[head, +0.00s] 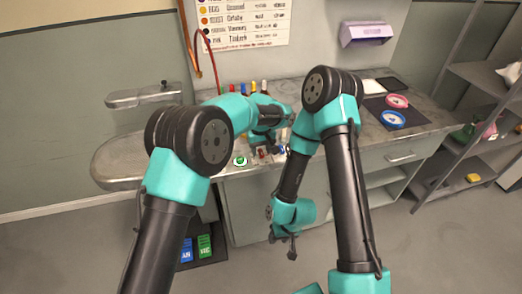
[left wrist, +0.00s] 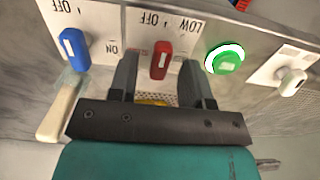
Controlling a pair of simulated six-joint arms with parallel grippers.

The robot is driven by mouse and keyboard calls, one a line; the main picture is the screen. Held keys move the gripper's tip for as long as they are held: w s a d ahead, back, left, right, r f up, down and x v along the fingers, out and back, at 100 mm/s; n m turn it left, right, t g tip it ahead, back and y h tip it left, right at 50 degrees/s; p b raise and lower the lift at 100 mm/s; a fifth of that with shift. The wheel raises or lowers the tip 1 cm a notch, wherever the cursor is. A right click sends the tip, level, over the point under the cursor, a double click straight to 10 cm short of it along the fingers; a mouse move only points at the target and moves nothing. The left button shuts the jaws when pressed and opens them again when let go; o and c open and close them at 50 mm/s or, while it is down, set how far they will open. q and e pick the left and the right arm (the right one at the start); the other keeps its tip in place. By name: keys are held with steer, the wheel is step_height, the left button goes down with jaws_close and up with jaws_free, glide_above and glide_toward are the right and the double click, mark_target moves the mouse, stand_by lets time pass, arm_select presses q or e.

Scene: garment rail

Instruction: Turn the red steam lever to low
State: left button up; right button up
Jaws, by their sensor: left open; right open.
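The red steam lever (left wrist: 160,58) sits on a white plate with upside-down "OFF" and "LOW" labels in the left wrist view. It stands nearly straight up and down in that picture, with its upper end below the "OFF" side. My left gripper (left wrist: 158,70) is open, one finger on each side of the lever, with gaps visible; whether the tips reach around it is unclear. In the head view the lever is small and partly hidden near my left gripper (head: 277,149). My right gripper (head: 284,245) is open and hangs low in front of the cabinet, away from the panel.
A blue lever (left wrist: 72,48) with OFF and ON labels, a green round button (left wrist: 225,58) and a white switch (left wrist: 291,82) flank the red lever. Pink (head: 397,101) and blue (head: 392,119) round items lie on the counter at right. A shelf (head: 478,110) stands further right.

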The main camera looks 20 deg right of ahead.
arm_select(q)
steer(key=shift+f, duration=0.35)
steer(key=shift+c, duration=0.3)
jaws_close()
steer(key=shift+m, duration=0.4)
steer(key=m, duration=0.8)
stand_by(0.4)
